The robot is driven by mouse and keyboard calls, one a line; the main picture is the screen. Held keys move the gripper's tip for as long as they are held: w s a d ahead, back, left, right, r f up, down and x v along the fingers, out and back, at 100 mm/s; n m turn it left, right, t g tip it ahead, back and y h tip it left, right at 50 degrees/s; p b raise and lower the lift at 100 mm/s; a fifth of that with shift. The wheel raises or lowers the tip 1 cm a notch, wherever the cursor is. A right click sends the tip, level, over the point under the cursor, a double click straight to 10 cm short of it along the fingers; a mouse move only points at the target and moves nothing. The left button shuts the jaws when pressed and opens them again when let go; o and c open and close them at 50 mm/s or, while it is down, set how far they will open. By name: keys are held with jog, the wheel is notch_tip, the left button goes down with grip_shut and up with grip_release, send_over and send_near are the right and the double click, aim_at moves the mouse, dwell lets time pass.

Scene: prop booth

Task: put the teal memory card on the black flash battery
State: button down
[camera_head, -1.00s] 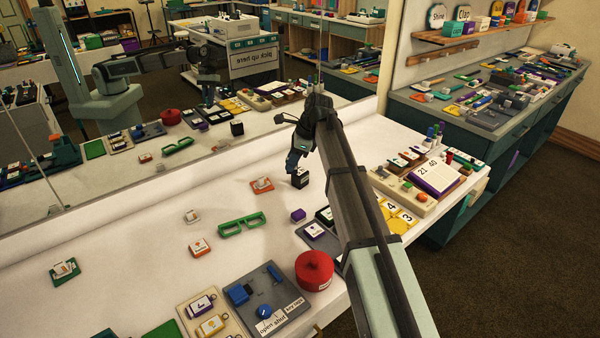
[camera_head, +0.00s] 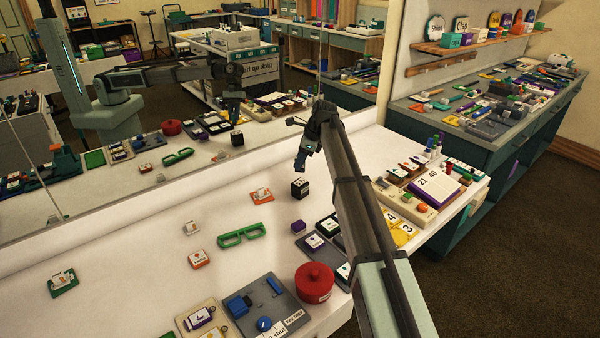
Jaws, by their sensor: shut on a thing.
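The black flash battery (camera_head: 299,188) appears to be the small dark block with a white mark, upright on the white table, right of the green glasses frame. My gripper (camera_head: 301,166) points down above it, with a visible gap between them. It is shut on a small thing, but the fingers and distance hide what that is. I cannot make out the teal memory card anywhere for certain. The mirror repeats the gripper and the black block.
Near the block are an orange-based item (camera_head: 261,195), green glasses (camera_head: 242,236) and a purple block (camera_head: 298,226). The left-middle tabletop is mostly clear.

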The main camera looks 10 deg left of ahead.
aim_at(300, 171)
jog(key=shift+f, duration=2.3)
jog(key=shift+f, duration=0.1)
jog(key=c, duration=1)
grip_release()
jog(key=shift+c, duration=0.2)
jog(key=v, duration=1.2)
